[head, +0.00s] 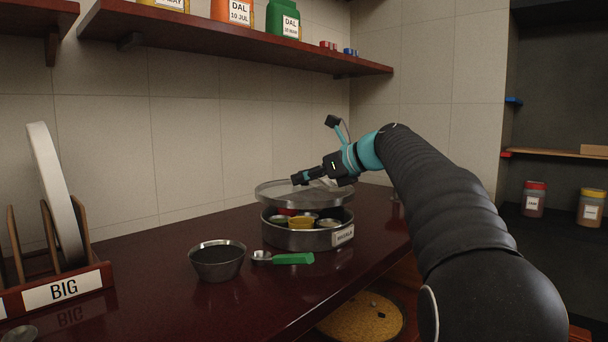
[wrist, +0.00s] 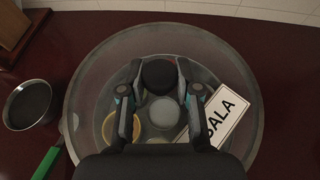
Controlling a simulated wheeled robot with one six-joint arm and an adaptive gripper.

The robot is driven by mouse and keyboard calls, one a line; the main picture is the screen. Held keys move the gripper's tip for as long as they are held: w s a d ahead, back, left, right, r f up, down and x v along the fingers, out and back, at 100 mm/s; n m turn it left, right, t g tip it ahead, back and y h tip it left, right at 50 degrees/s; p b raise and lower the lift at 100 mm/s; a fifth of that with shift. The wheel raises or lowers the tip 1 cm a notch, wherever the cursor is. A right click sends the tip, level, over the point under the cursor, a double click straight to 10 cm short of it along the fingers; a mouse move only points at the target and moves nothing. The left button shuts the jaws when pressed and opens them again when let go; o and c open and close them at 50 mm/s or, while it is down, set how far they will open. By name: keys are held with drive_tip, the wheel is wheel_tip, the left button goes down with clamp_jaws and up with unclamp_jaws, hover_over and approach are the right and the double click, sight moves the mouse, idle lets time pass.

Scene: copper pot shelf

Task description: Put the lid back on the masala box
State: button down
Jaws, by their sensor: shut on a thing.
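The masala box (head: 300,240) is a round steel tin on the counter with a white label on its front. It is uncovered, and small bowls, red and yellow among them, show inside. The clear round lid (head: 272,192) with a grey rim hovers just above the box, roughly over it, with a gap at the front. My gripper (head: 306,180) is shut on the lid's black knob. In the wrist view, the lid (wrist: 88,85) fills the middle, its knob between the fingers of my gripper (wrist: 160,88). The bowls and part of the label show through the lid.
A steel bowl of dark contents (head: 218,262) and a green-handled spoon (head: 290,259) lie close by in front of the box. A rack labelled BIG (head: 62,290) stands at the left. A wall shelf (head: 240,42) with jars hangs above. The counter's front right is clear.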

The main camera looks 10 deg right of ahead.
drive_tip(key=shift+s+d+f+b, duration=0.1)
drive_tip(key=shift+d+f+b, duration=0.1)
drive_tip(key=shift+f+b, duration=1.3)
drive_tip(key=shift+f, duration=0.35)
drive_tip(key=shift+s+f, duration=0.15)
drive_tip(key=shift+f, duration=0.5)
